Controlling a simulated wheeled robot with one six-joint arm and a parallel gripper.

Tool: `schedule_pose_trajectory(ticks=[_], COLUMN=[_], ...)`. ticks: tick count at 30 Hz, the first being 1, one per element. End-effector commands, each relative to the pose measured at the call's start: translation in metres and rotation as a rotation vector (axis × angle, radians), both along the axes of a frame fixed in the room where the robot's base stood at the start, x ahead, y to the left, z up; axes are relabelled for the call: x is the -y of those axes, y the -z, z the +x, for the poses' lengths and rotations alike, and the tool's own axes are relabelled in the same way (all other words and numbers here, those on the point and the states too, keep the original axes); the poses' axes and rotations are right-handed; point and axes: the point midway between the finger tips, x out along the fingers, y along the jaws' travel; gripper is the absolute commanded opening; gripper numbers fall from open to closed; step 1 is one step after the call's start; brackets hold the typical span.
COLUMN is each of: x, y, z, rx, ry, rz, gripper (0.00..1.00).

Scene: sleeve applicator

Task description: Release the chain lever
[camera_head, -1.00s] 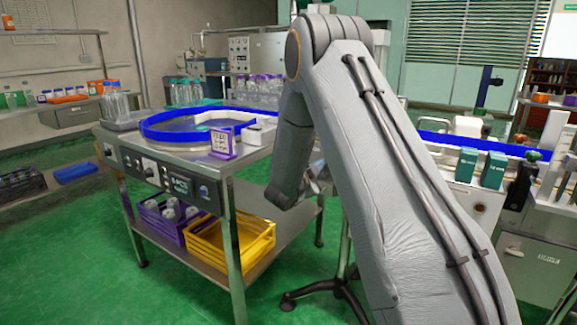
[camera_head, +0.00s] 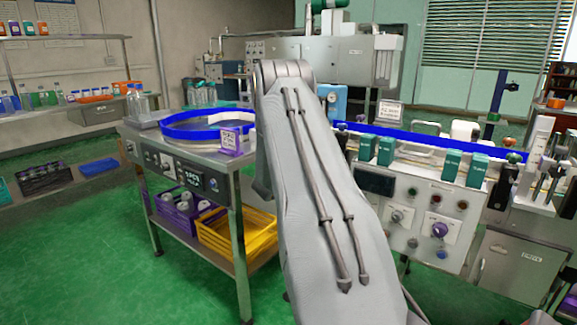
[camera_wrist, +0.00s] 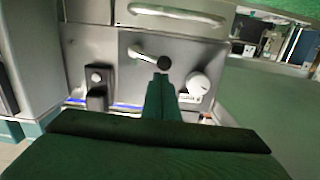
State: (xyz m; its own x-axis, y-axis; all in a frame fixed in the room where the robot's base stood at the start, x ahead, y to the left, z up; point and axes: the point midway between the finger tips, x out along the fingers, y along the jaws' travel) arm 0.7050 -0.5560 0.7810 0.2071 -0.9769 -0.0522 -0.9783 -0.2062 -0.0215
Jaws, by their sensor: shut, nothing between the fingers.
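A silver bent lever (camera_wrist: 146,55) ending in a black ball knob (camera_wrist: 163,63) is on a grey metal panel in the wrist view. I take it for the chain lever, though no readable label shows it. My gripper (camera_wrist: 163,84) is shut and empty, its dark green fingers pointing up the picture. The fingertips are just below the knob in the wrist view; I cannot tell whether they touch it. In the head view my arm hides the gripper, and I cannot make out this lever there.
On the wrist-view panel, a round pale knob (camera_wrist: 198,84) is right of my fingers, a black switch (camera_wrist: 96,92) is left, and a long handle (camera_wrist: 176,14) is above. The head view shows a control panel (camera_head: 412,215) right of my arm and a steel table (camera_head: 225,164) left.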

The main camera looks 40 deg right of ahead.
Motion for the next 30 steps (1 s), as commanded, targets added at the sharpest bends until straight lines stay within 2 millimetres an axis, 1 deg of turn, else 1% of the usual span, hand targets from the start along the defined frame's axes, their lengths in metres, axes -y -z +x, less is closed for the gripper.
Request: schedule_pose_trajectory(ticks=[2, 6, 15, 30], x=[0.004, 0.001, -0.01, -0.013], y=[0.004, 0.009, 0.013, 0.015], z=[-0.001, 0.004, 0.015, 0.016], rx=[-0.055, -0.139, -0.132, -0.131], ry=[0.005, 0.003, -0.012, -0.015], rz=[-0.011, -0.028, -0.028, -0.027], gripper=[0.0, 0.0, 0.0, 0.0])
